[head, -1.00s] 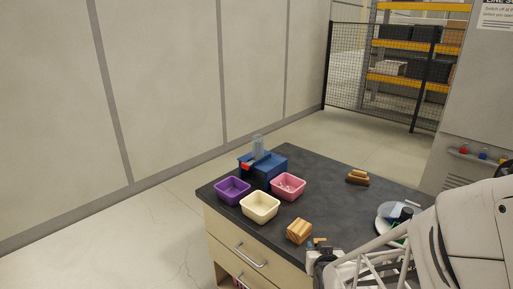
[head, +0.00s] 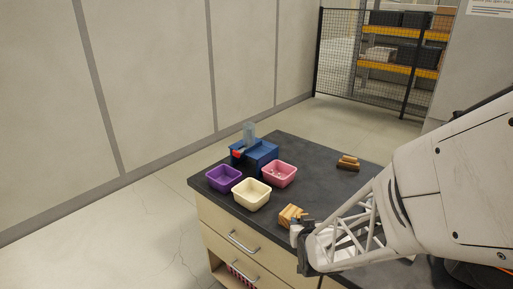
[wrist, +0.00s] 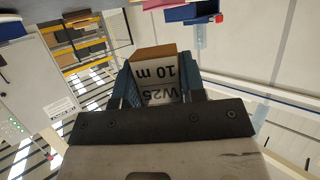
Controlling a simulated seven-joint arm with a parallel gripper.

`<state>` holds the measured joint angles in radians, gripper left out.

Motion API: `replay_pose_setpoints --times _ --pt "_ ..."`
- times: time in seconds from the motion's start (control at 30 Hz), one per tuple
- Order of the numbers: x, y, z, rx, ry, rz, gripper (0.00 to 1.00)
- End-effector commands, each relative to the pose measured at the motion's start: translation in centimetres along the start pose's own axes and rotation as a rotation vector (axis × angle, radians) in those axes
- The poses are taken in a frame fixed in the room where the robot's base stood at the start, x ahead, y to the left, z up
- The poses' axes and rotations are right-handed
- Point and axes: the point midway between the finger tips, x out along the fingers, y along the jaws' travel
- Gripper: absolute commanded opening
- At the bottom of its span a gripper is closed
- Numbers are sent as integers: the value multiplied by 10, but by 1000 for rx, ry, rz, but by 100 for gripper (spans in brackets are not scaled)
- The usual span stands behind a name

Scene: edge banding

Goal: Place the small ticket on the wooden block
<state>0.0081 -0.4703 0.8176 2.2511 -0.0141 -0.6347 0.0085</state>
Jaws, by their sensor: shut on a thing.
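The wooden block (head: 290,215) stands near the front edge of the dark worktop in the head view. My gripper (head: 301,232) is right beside it, on its near right side, and partly covers it. In the wrist view my gripper (wrist: 158,88) is shut on the small ticket (wrist: 158,78), a white label with "W25" and "10 m" in upside-down print. A brown face (wrist: 154,52) shows against the ticket's far edge; I cannot tell whether it belongs to the ticket or the block. Whether ticket and block touch is hidden.
Purple (head: 224,178), cream (head: 251,193) and pink (head: 279,174) bins stand left of and behind the block. A blue box (head: 255,153) with a clear container is behind them. Stacked brown pieces (head: 348,162) lie at the back right. The worktop between is clear.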

Motion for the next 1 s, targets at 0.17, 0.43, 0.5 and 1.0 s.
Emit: replay_pose_setpoints --times 0.17,0.43,0.5,1.0 --pt "24 0 -7 0 -1 0 15" --pt "60 0 -18 0 -1 0 15" --pt "69 0 -21 0 -1 0 15" --pt "119 1 -36 0 -1 0 15"
